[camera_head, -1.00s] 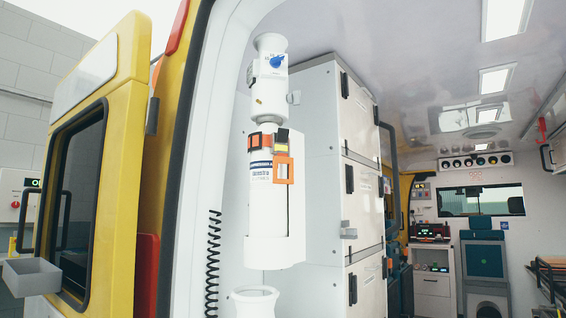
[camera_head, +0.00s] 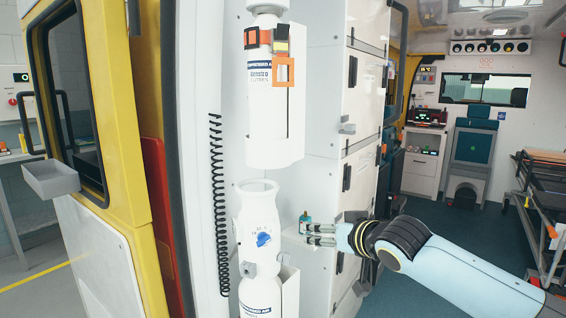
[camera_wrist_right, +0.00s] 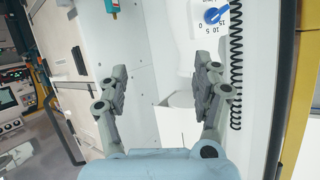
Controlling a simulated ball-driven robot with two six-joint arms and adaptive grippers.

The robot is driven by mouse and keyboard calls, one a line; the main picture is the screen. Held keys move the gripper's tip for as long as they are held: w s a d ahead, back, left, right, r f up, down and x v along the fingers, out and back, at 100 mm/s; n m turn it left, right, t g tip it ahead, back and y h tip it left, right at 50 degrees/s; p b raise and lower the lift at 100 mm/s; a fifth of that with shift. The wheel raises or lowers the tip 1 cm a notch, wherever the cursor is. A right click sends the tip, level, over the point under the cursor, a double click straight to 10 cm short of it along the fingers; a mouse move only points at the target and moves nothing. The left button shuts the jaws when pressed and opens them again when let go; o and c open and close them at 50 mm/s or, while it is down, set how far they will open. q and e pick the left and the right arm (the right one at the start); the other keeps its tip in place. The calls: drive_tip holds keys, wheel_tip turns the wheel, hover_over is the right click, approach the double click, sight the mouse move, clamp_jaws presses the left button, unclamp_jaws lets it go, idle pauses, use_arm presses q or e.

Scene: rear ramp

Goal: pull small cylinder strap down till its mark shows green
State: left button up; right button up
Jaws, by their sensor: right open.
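The upper white cylinder (camera_head: 258,84) stands in a white wall holder (camera_head: 272,152). An orange strap (camera_head: 236,46) crosses its upper part, with a dark buckle (camera_head: 281,32) and a pale yellow mark (camera_head: 281,46). A square orange pull loop (camera_head: 284,72) hangs below the mark. I see no green on the mark. My right gripper (camera_head: 310,235) is open and empty, lower right of the loop and clear of it. It also shows in the right wrist view (camera_wrist_right: 161,86), its fingers apart; the strap is out of that view. My left gripper is not in view.
A lower white cylinder (camera_head: 248,215) with a blue knob (camera_head: 263,239) stands left of my gripper. A small teal-topped item (camera_head: 305,222) is beside the fingers. A black coiled cord (camera_head: 217,190) hangs left; cabinets (camera_head: 345,100) stand right.

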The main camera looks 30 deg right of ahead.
sight(284, 84)
drive_tip(key=w+a+r+n+t+y+p, duration=0.1)
drive_tip(key=a+r+n+t+p, duration=0.15)
drive_tip(key=r, duration=1.35)
drive_tip(key=w+a+r+n+t+y+p, duration=0.1)
drive_tip(key=r+t+p, duration=0.15)
drive_tip(key=r, duration=1.25)
drive_tip(key=shift+m, duration=0.25)
drive_tip(key=w+p, duration=0.3)
drive_tip(key=w, duration=0.6)
drive_tip(key=shift+w+d, duration=0.1)
drive_tip(key=shift+w, duration=0.2)
drive_tip(key=shift+w+f, duration=0.1)
drive_tip(key=shift+w, duration=0.55)
